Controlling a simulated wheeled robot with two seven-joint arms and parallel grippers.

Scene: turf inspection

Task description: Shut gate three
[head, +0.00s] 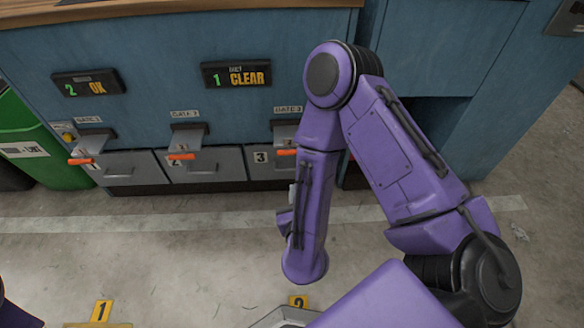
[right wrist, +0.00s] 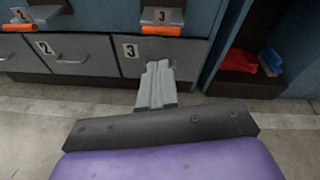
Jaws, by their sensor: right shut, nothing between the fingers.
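Gate three is the rightmost of a row of grey chute gates on the blue cabinet. Its orange-tipped lever (head: 286,152) sticks out above the grey front marked 3 (head: 262,157), partly hidden by my right arm. In the right wrist view the orange lever end (right wrist: 162,30) lies above the grey front (right wrist: 188,58). My right gripper (right wrist: 157,66) is shut and empty, its fingertips below the lever and in front of the panel. I cannot tell whether they touch it. My left gripper is out of view.
Gate two's lever (head: 181,156) and gate one's lever (head: 82,161) stand to the left. A green bin (head: 45,150) is at far left. Red (right wrist: 239,61) and blue (right wrist: 270,61) items lie in an opening on the right. The concrete floor before the cabinet is mostly clear.

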